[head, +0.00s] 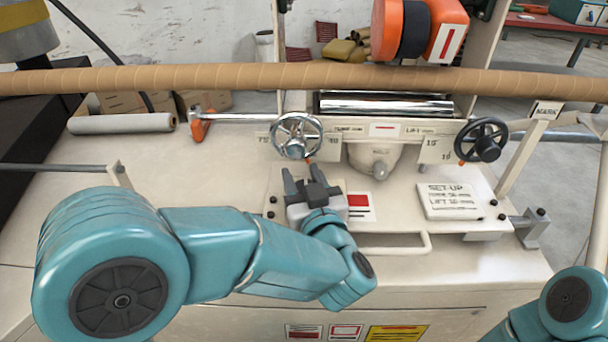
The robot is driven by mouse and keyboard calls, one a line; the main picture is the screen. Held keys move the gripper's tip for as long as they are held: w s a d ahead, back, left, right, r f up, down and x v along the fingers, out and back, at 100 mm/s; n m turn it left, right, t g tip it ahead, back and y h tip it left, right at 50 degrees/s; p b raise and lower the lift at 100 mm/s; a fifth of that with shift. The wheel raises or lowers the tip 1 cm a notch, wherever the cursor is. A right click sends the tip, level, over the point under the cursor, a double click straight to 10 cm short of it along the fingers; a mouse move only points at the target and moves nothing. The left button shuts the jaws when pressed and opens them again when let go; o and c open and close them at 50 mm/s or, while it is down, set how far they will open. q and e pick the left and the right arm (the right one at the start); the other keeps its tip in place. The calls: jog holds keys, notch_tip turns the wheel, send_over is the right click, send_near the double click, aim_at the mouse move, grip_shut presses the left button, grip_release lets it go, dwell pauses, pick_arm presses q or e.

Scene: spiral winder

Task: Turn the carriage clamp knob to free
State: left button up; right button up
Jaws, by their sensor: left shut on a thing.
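My left gripper (303,178) reaches over the cream panel of the machine, just below the left spoked handwheel (296,136). Its dark fingers are shut on a small dark thing, which I take to be the carriage clamp knob. The fingers and palm hide most of it, so I cannot read which way it points. A card with a red block (360,201) lies on the panel just right of the gripper. My right gripper is out of the picture; only part of my right arm shows at the lower right.
A black handwheel (482,140) stands at the right of the front plate. A set-up card (449,200) lies on the panel. A long brown tube (200,78) crosses behind. A cream bar handle (428,244) is at the panel's front. The bench left of the handwheel is mostly clear.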

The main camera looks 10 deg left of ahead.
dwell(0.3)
pick_arm(q)
jog(key=o, duration=1)
jog(key=v, duration=0.7)
jog(key=shift+s+d, duration=0.15)
jog(key=shift+s, duration=0.05)
jog(key=shift+r, duration=0.1)
